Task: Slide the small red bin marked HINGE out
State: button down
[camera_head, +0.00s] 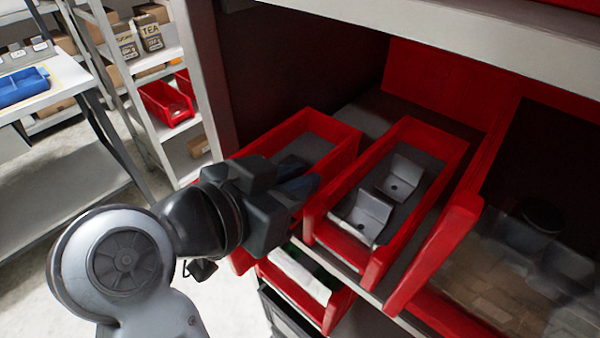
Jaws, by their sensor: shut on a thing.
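A small red bin (334,131) sits at the left of the shelf, and its front end is largely hidden behind my gripper. It has a grey floor with something dark inside. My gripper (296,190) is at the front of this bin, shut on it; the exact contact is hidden. No HINGE marking can be read on it from here. A second red bin (446,140) stands just right of it, holding grey metal brackets (362,215) and showing a pale label strip at its front.
Another red bin (325,318) shows below the shelf edge. A red divider (435,250) and a clear-fronted compartment (520,270) are at the right. A dark cabinet wall (290,60) rises behind the left bin. Free floor (60,250) lies left, before a shelving rack (165,90).

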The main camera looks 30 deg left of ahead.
jog(key=shift+s, duration=0.1)
jog(key=c, duration=1)
grip_release()
jog(key=v, duration=0.7)
jog(key=shift+s+r+b, duration=0.1)
jog(key=shift+s+b, duration=0.25)
jog(key=shift+s+a, duration=0.1)
